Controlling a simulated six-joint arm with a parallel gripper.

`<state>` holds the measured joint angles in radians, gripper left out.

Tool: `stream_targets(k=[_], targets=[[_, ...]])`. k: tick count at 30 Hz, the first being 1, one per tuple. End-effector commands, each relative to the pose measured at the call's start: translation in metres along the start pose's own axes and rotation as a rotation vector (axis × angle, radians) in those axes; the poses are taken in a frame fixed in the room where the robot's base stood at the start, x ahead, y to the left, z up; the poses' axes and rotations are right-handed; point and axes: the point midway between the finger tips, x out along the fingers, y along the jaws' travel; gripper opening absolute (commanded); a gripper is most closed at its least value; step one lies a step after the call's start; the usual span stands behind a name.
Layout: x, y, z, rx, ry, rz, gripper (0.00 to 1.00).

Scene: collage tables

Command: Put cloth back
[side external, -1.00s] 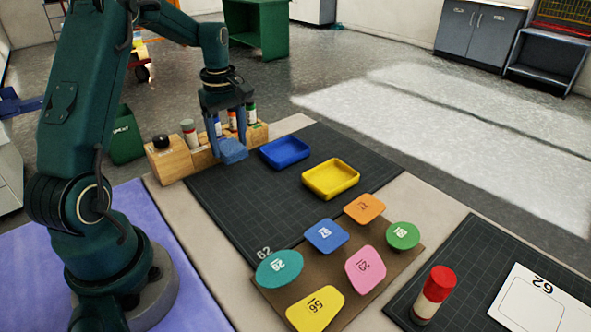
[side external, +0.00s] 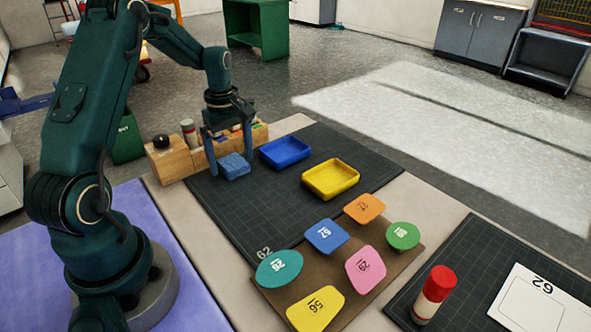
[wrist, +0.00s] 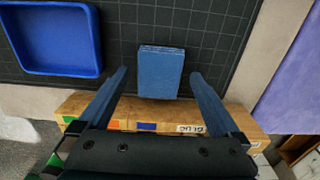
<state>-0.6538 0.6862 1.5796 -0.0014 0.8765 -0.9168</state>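The blue folded cloth (side external: 234,167) lies on the dark gridded mat, in front of the wooden rack. In the wrist view the cloth (wrist: 161,72) lies between and just past my fingertips, with a gap on each side. My gripper (side external: 231,156) points down over the cloth with its fingers spread; it also shows in the wrist view (wrist: 158,75). It is open and holds nothing.
The wooden rack (side external: 172,160) with bottles stands close behind the cloth. A blue tray (side external: 285,153) and a yellow tray (side external: 331,179) sit to the right. Coloured numbered pieces lie on a brown board (side external: 322,257) nearer the camera. The mat's near-left part (side external: 235,215) is clear.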

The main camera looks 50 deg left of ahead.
Motion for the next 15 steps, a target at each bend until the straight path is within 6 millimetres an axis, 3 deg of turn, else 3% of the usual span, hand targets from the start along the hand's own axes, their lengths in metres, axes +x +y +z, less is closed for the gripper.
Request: stream_targets(k=[8,15], targets=[[-0.011,0.001,-0.001,0.0,0.003,0.003,0.99],[-0.059,0.001,-0.001,0.0,0.006,0.007,0.99]])
